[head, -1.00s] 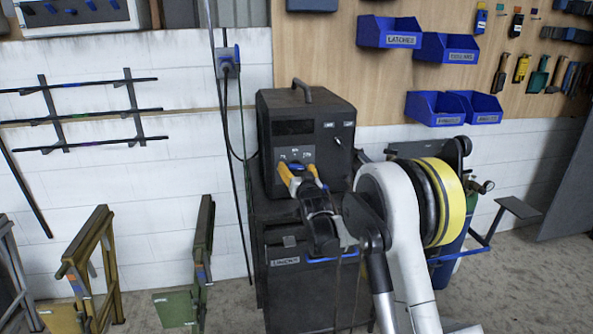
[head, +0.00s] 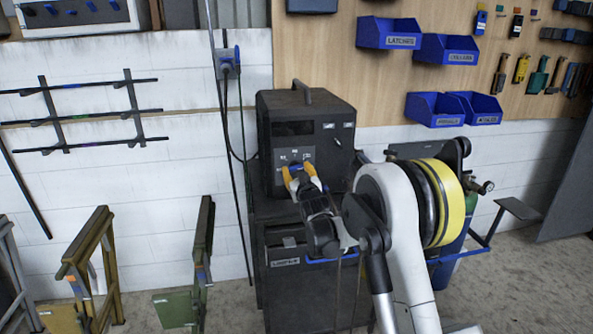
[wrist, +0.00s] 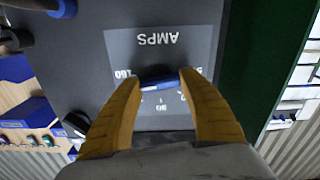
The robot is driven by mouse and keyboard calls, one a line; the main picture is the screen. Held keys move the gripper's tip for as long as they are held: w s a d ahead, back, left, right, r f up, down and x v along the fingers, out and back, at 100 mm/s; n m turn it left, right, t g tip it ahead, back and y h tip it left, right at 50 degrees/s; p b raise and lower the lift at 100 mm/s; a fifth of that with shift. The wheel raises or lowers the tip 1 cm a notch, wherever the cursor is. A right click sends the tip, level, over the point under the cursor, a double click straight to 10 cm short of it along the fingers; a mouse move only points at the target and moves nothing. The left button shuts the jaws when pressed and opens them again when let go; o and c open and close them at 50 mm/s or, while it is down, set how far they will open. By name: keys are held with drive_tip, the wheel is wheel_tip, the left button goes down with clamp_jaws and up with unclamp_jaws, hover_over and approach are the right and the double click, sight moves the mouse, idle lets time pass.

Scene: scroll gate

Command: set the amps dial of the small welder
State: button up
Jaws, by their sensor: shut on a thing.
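The small welder (head: 335,115) is a black box with a top handle, standing on a dark cabinet against the wall. Its amps panel is on the front. In the wrist view the AMPS label (wrist: 158,38) is upside down, with 160 and 90 readable and other marks partly hidden by the fingers. The dial (wrist: 160,83) is a dark knob with blue on it. My gripper (head: 298,167) reaches the panel from the front. Its yellow fingers (wrist: 158,80) are shut on the dial, one on each side. The dial's exact setting cannot be told.
A switch (head: 336,142) sits on the welder's front, right of the panel. A blue gas cylinder (head: 450,262) stands at the right. Folded trestles (head: 88,245) stand at the left.

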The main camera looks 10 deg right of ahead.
drive_tip(key=n, duration=0.4)
drive_tip(key=shift+n, duration=0.4)
drive_tip(key=n, duration=0.3)
drive_tip(key=shift+n, duration=0.3)
drive_tip(key=n, duration=0.4)
drive_tip(key=shift+n, duration=1.8)
drive_tip(key=o, duration=1.2)
